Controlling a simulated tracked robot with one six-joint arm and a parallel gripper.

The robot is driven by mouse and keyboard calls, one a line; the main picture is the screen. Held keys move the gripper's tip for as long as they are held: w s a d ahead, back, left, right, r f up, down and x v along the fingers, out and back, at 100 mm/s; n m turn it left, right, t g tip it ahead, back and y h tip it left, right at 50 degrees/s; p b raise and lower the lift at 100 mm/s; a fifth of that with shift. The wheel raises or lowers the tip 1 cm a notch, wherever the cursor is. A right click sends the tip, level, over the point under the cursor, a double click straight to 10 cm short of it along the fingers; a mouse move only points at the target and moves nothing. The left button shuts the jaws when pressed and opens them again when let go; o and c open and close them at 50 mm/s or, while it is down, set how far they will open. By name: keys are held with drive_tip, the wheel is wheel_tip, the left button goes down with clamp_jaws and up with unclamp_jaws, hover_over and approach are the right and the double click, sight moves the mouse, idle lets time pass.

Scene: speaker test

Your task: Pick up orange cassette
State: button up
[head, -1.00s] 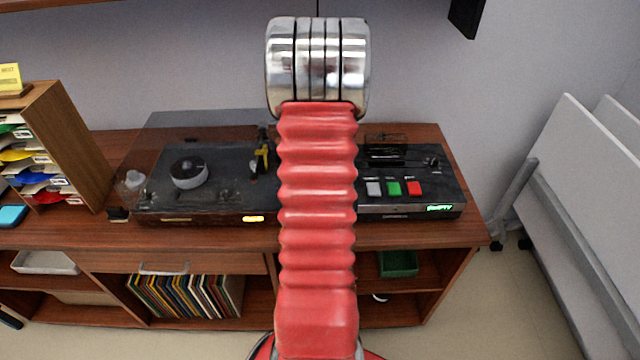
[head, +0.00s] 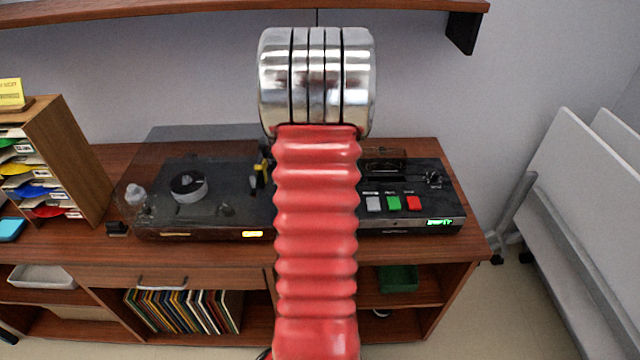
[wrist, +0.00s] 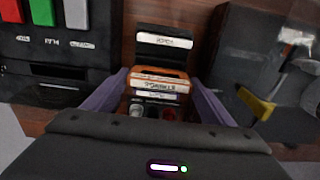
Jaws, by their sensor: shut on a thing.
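The orange cassette (wrist: 150,72) shows in the wrist view between the two purple fingers of my gripper (wrist: 160,78), which is shut on it. A black cassette with a white label (wrist: 165,42) is just beyond it. Another pale-labelled cassette (wrist: 155,95) shows on the near side; whether it is also between the fingers I cannot tell. In the head view my red arm fills the middle, and my gripper and the orange cassette do not show.
A tape deck with grey, green and red buttons (head: 393,203) stands right of my arm. A turntable under a smoky lid (head: 190,185) stands left. Both are on a wooden cabinet (head: 190,250). A wall shelf (head: 200,17) hangs above.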

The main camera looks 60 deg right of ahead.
drive_tip(key=shift+r, duration=1.55)
drive_tip(key=shift+s, duration=0.15)
